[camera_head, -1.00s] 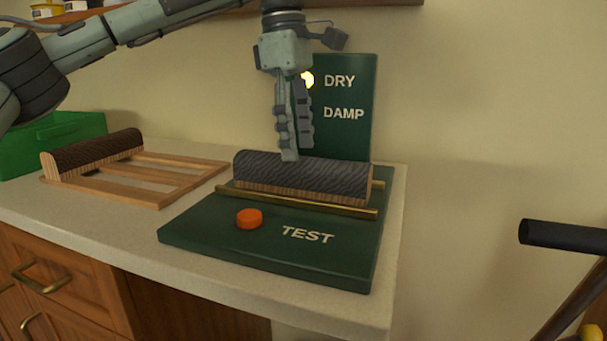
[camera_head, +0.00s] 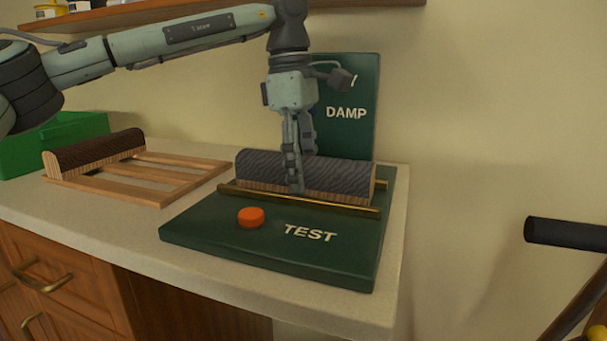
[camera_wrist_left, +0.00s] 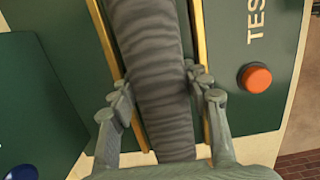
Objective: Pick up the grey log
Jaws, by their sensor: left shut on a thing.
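The far finger's tip is hidden behind the log in the head view. My right gripper is not in view.
An orange button (camera_head: 251,217) sits on the tester's front left. The upright DRY/DAMP panel (camera_head: 347,130) stands behind the log. A wooden rack (camera_head: 165,180) holding a brown log (camera_head: 95,150) is at left, before a green bin (camera_head: 70,132). The counter's right edge is near.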

